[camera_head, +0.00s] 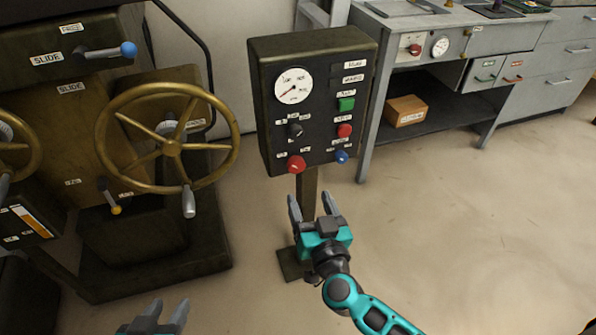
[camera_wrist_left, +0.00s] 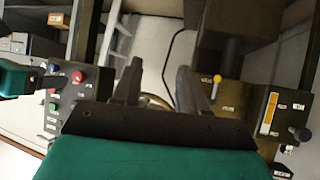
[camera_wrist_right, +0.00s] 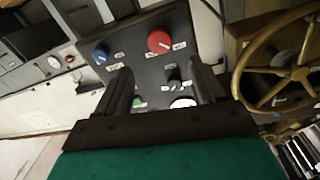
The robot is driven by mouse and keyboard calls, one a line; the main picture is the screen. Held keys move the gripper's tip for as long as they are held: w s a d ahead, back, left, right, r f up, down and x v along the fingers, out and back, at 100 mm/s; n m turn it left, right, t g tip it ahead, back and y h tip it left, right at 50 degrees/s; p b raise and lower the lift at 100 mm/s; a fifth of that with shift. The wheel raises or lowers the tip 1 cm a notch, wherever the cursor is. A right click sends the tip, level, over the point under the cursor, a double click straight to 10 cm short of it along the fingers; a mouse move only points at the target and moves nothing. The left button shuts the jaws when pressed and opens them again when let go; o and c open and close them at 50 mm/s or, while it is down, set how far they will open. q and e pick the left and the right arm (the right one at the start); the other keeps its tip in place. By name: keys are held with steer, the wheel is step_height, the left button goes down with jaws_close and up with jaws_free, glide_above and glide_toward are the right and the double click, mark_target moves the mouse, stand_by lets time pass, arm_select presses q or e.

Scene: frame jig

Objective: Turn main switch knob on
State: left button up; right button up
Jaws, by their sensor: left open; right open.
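A dark control panel (camera_head: 312,85) on a post carries the knobs; its small labels are too blurred to tell which one is the main switch. It has a black knob (camera_head: 295,130), a red knob (camera_head: 296,163) and a blue knob (camera_head: 341,156). My right gripper (camera_head: 311,200) is open and empty, below the panel in the head view. In the right wrist view the black knob (camera_wrist_right: 174,77) shows between its fingers, with the red knob (camera_wrist_right: 159,42) beyond. My left gripper (camera_head: 167,310) is open and empty at the bottom edge, away from the panel.
The panel also has a gauge (camera_head: 293,86), a green button (camera_head: 346,104) and a red button (camera_head: 344,130). A machine with a brass handwheel (camera_head: 172,148) stands to the left. A grey bench (camera_head: 400,35) stands behind right. The floor at right (camera_head: 480,220) is clear.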

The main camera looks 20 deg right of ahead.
mark_target(297, 168)
steer(key=w+b, duration=0.2)
steer(key=w, duration=0.7)
steer(key=shift+w+d+f, duration=0.1)
steer(key=shift+w+d, duration=0.05)
steer(key=shift+w+b, duration=0.3)
steer(key=shift+w, duration=0.15)
steer(key=c, duration=1.1)
